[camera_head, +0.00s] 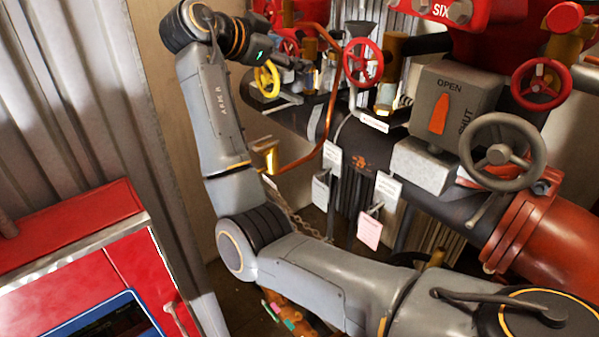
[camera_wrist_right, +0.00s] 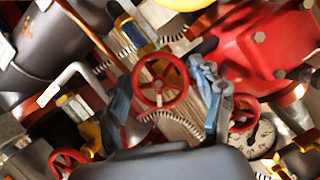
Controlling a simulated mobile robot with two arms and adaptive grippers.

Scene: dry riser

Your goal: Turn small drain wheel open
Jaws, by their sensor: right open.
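A small red handwheel (camera_wrist_right: 160,83) with spokes sits between the fingers of my right gripper (camera_wrist_right: 162,88) in the right wrist view. The fingers stand apart on either side of it and the gripper is open; I cannot tell whether they touch the rim. In the head view my right gripper (camera_head: 300,66) is at the upper middle, beside a yellow wheel (camera_head: 267,80) and a partly hidden red wheel (camera_head: 290,47). Which of these wheels is the drain wheel is not marked. My left gripper is not in view.
A larger red wheel (camera_head: 362,60) stands right of the gripper. A copper pipe (camera_head: 330,120), hanging tags (camera_head: 370,230), a grey OPEN/SHUT box (camera_head: 452,105) and a grey handwheel (camera_head: 503,152) crowd the right. A red cabinet (camera_head: 75,235) stands at lower left.

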